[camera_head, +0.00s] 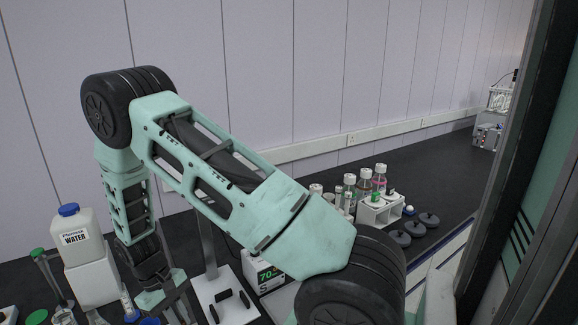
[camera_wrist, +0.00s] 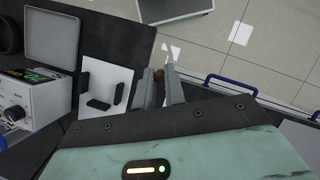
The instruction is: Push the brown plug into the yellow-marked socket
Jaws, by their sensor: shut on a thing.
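My gripper (camera_wrist: 160,82) shows in the wrist view with its two grey fingers close together. A small brown piece (camera_wrist: 159,75), apparently the brown plug, sits between the fingertips, mostly hidden by them. In the head view my gripper (camera_head: 168,306) points down at the lower left, beside a white stand base; its fingertips and the plug cannot be made out there. I cannot make out the yellow-marked socket in either view.
A white stand base (camera_wrist: 117,78) with black pieces lies left of the fingers. A heater box with a display (camera_wrist: 22,98) stands further left. A water canister (camera_head: 82,250) stands left of my arm. A bottle rack (camera_head: 380,211) and black discs (camera_head: 410,229) lie right.

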